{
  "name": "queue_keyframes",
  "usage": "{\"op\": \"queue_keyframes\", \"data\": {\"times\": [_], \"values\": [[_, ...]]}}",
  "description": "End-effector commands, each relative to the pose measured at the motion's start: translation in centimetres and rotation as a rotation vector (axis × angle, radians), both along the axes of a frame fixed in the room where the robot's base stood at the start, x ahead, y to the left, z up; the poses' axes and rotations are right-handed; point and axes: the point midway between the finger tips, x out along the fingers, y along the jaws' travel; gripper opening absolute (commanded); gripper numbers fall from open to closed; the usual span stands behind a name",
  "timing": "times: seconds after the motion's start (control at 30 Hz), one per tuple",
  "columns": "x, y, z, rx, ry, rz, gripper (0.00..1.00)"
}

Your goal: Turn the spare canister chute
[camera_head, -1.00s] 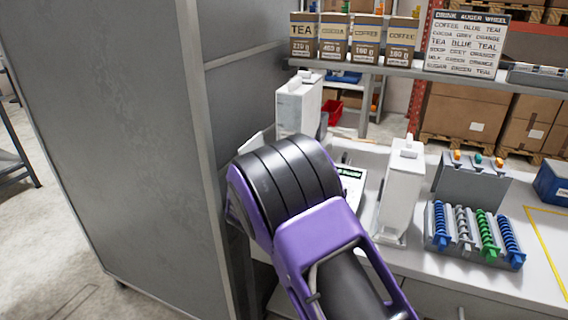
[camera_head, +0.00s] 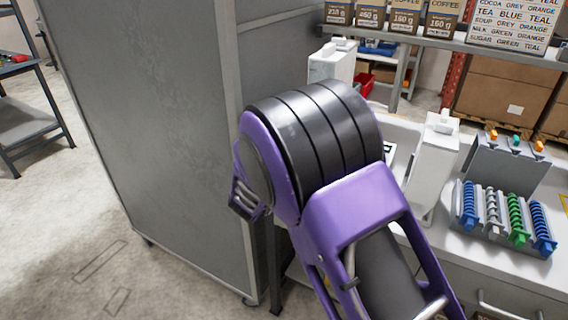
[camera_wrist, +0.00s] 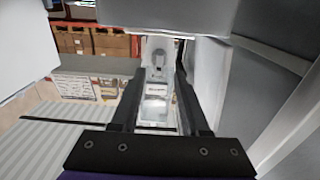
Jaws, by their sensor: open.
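In the wrist view the two dark fingers of my gripper (camera_wrist: 158,78) are apart, with nothing held between them. A narrow white part with a grey piece (camera_wrist: 158,52) shows beyond and between the fingertips; it looks like a canister front with its chute, but I cannot tell whether the fingers touch it. In the head view one white canister (camera_head: 330,64) stands at the back by the grey cabinet, and another white canister (camera_head: 434,158) stands on the counter right of my arm. My arm hides my gripper and the counter between them there. Which canister is the spare is unclear.
A tall grey cabinet (camera_head: 150,130) stands close on the left of my arm. A rack of coloured augers (camera_head: 505,218) sits on the counter at right, before a grey box (camera_head: 508,160). A shelf (camera_head: 430,40) with labelled packets and a sign (camera_head: 515,25) runs behind.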

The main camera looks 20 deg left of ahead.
Motion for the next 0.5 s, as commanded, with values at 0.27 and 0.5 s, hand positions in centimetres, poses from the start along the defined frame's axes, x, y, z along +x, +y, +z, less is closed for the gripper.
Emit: {"op": "queue_keyframes", "data": {"times": [0.27,0.5], "values": [[-6.4,0.5,0.0,0.0,0.0,0.002,0.45],[-8.9,0.7,0.0,0.0,0.0,0.0,0.45]]}}
